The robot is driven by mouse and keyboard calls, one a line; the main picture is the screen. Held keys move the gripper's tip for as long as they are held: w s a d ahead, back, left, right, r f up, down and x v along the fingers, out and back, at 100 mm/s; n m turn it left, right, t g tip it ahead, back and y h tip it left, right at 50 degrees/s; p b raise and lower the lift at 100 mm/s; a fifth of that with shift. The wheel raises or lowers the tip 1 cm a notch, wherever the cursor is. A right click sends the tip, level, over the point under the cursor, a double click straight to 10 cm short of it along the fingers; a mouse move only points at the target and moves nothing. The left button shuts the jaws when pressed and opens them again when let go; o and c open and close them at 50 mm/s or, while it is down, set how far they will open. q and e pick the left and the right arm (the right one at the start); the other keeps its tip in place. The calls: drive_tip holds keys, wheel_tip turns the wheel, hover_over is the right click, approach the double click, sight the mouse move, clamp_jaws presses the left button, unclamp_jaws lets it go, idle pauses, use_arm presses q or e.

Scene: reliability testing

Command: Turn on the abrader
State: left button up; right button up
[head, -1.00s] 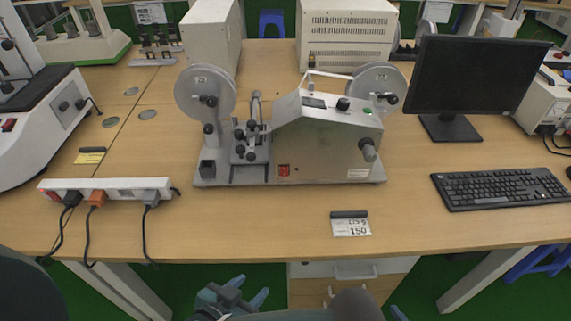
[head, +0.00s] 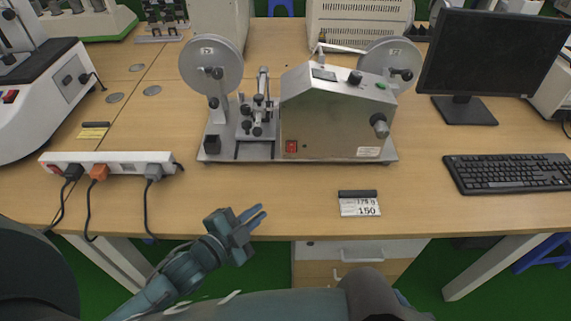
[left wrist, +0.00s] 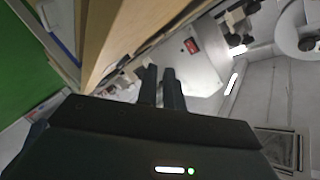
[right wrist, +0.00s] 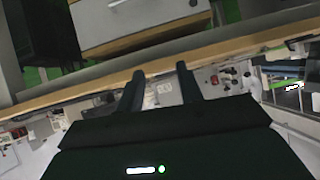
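The abrader (head: 332,115) stands on the table in the middle of the head view, a grey metal machine with a wheel at each side. A red switch (head: 291,146) is low on its front. A black knob (head: 355,77), a small display (head: 324,75) and a green button (head: 381,86) are on its sloped top. My left gripper (head: 255,215) is empty at the table's front edge, below and left of the switch, its fingers narrowly apart. A red switch (left wrist: 191,45) also shows beyond its fingers in the left wrist view. My right gripper (right wrist: 160,73) is open and empty.
A white power strip (head: 110,160) with plugged cords lies at the left. A card (head: 360,205) reading 150 lies near the front edge. A monitor (head: 490,60) and keyboard (head: 508,172) stand at the right. The table between the abrader and front edge is mostly clear.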

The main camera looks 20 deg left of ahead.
sight(291, 147)
use_arm(q)
drive_tip(key=w+m+h, duration=0.1)
drive_tip(key=m, duration=0.1)
drive_tip(key=w+a+r+m+h+b, duration=0.1)
drive_tip(key=w+m, duration=0.1)
drive_tip(key=m, duration=0.1)
drive_tip(key=w+m, duration=0.1)
drive_tip(key=m, duration=0.2)
drive_tip(key=shift+w+a+r+t+h+b, duration=0.3)
drive_tip(key=shift+w+r+h, duration=0.05)
drive_tip(key=shift+h, duration=0.05)
clamp_jaws()
drive_tip(key=shift+w+a+r+m, duration=0.1)
drive_tip(key=shift+w+r+m, duration=0.1)
drive_tip(key=shift+m, duration=0.2)
drive_tip(key=shift+r, duration=0.1)
use_arm(e)
drive_tip(key=shift+w+a+f+y, duration=0.1)
drive_tip(key=shift+w+a+y, duration=0.1)
drive_tip(key=shift+a+y, duration=0.15)
use_arm(q)
drive_tip(key=x, duration=0.9)
drive_tip(key=shift+w+r, duration=0.1)
drive_tip(key=w, duration=0.3)
drive_tip(key=shift+w+f, duration=0.2)
drive_tip(key=shift+f, duration=0.1)
drive_tip(key=shift+w+a, duration=0.2)
drive_tip(key=shift+w, duration=0.25)
